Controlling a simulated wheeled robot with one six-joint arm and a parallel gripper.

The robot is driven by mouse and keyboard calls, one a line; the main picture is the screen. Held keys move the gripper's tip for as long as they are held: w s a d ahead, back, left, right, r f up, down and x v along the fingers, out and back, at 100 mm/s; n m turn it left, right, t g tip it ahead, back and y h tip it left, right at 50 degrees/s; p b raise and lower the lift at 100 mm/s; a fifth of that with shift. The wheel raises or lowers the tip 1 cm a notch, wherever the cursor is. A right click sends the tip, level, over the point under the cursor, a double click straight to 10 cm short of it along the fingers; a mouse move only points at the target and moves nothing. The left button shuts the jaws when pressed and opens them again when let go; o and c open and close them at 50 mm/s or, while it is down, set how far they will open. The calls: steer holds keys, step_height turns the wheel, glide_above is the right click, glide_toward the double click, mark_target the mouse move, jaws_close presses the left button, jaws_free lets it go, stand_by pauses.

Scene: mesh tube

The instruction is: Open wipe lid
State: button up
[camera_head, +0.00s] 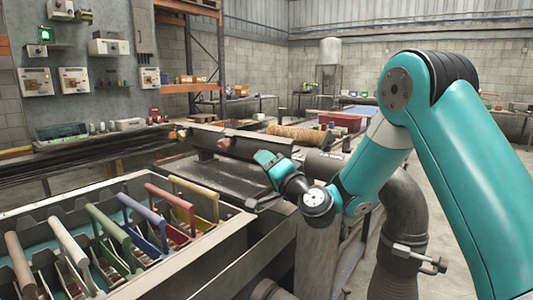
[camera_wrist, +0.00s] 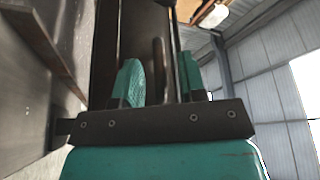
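I cannot make out a clearly marked wipe lid in either view. My gripper (camera_wrist: 161,78) shows in the wrist view with its two teal fingers apart. A thin brown upright bar (camera_wrist: 161,62) shows between the fingers; I cannot tell whether it touches them. A dark brown panel (camera_wrist: 118,30) rises behind them. In the head view, the arm's end hangs over the machine's dark flat surface (camera_head: 207,176), in front of a dark horizontal housing (camera_head: 228,141). The fingertips are too small there to tell apart.
A grey crate (camera_head: 215,243) at the lower left holds several tools with coloured handles. A tan roll (camera_head: 297,133) and a red bin (camera_head: 341,122) lie farther back. A thick grey pipe (camera_head: 402,225) stands under my arm. Control boxes (camera_head: 75,80) hang at the left.

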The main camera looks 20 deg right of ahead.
steer(key=shift+w, duration=0.15)
jaws_close()
steer(key=r+m+p, duration=0.1)
steer(key=r+p, duration=0.1)
steer(key=p, duration=0.2)
steer(key=shift+w+d, duration=0.1)
steer(key=shift+d, duration=0.05)
steer(key=shift+w+d+r+m, duration=0.15)
steer(key=shift+d+r+m, duration=0.05)
steer(key=shift+r+m, duration=0.1)
steer(key=shift+f, duration=0.1)
